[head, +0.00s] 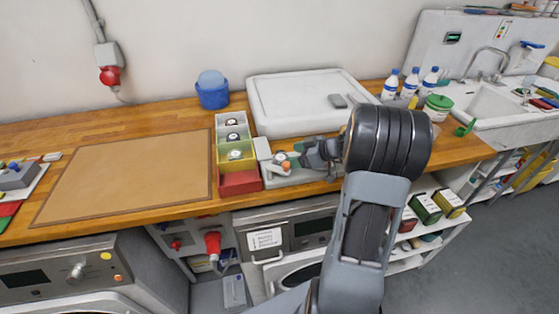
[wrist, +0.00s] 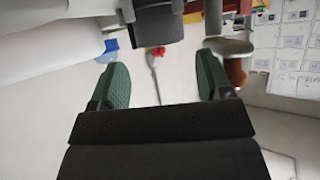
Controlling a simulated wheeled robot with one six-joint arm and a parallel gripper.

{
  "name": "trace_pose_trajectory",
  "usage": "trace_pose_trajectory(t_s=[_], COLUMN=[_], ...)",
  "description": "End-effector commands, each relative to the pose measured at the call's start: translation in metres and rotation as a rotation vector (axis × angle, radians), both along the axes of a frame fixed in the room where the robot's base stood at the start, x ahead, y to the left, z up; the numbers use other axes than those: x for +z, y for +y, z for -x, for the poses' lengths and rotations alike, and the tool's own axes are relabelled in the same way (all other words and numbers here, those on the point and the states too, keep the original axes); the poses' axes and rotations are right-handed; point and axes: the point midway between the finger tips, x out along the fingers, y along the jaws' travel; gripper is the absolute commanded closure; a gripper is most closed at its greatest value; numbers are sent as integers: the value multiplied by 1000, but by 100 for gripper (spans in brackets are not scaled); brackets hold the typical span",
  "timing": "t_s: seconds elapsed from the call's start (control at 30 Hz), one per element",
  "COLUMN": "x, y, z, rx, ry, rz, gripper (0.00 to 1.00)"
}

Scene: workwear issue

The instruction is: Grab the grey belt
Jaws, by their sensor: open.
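I cannot pick out a grey belt with certainty. A divided box (head: 239,179) on the wooden counter holds small round items, perhaps rolled, in its white, yellow-green and other compartments; their colours are too small to tell. My gripper (head: 303,156) is just right of this box, low over a grey tray (head: 305,174). In the wrist view its two green fingertips (wrist: 161,80) are wide apart with nothing held between them. A dark grey block-like thing (wrist: 158,25) shows beyond them at the top edge; I cannot tell what it is.
A small orange-and-white object (head: 284,165) is close to my gripper. A blue tub (head: 213,96) is at the back. A tan mat (head: 125,178) lies bare on the left.

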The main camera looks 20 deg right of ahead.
Motion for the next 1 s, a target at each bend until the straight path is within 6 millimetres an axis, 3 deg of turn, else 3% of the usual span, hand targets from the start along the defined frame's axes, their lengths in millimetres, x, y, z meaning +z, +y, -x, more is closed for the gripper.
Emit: trace_pose_trajectory(t_s=[0.3, 0.63, 1.0], x=[-19, -22, -22], y=[26, 28, 28], z=[-23, -27, -27], rx=[2, -2, 0], ry=[3, 2, 1], rz=[-2, 0, 0], gripper=[28, 28, 62])
